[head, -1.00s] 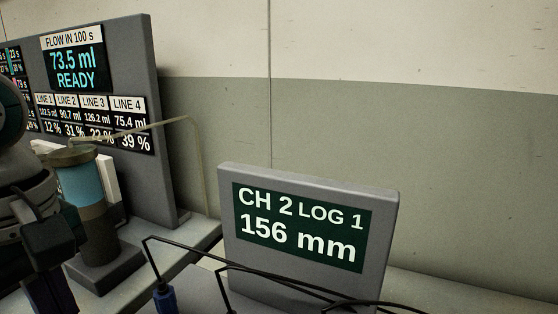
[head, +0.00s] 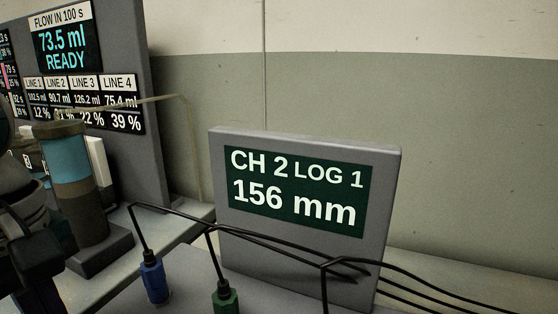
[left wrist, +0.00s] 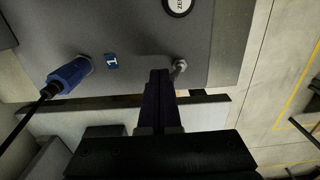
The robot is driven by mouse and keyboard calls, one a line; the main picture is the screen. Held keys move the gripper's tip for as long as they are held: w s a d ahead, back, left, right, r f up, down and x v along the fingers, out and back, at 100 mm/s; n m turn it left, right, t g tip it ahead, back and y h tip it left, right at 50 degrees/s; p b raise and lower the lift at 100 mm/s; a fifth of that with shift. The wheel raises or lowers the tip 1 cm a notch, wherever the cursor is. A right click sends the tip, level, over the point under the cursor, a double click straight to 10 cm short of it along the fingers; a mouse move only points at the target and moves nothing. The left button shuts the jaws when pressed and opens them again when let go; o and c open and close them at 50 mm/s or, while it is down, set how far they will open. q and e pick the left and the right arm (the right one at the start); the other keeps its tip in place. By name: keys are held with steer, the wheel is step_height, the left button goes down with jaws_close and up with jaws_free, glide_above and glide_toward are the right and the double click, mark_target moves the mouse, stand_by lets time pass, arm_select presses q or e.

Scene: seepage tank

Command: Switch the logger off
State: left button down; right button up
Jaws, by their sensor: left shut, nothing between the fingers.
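The logger's display (head: 297,190) stands upright in the head view and reads CH 2, LOG 1, 156 mm. The logger's grey top face (left wrist: 125,45) shows in the left wrist view. On it are a small metal toggle lever (left wrist: 179,66), a blue tag marked 1 (left wrist: 111,61) and a round black-and-white button (left wrist: 178,5), partly cut off. My left gripper (left wrist: 160,78) is shut and empty, its fingertips just left of the lever; I cannot tell if they touch it. In the head view part of my left gripper shows at the left edge, its tips out of sight.
A blue plug (head: 153,279) and a green plug (head: 225,298) with black cables stand before the display. The blue plug also shows in the left wrist view (left wrist: 68,75). A cylinder with blue content (head: 70,165) and a flow board (head: 85,75) stand at left.

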arm_select(q)
steer(key=shift+s+a, duration=0.3)
steer(key=shift+s, duration=0.5)
arm_select(e)
steer(key=shift+r, duration=0.3)
arm_select(q)
step_height(320, 180, up, 7)
steer(key=p, duration=0.5)
steer(key=shift+w, duration=0.3)
arm_select(e)
step_height(320, 180, up, 4)
steer(key=shift+r, duration=0.25)
arm_select(q)
steer(key=shift+d, duration=0.1)
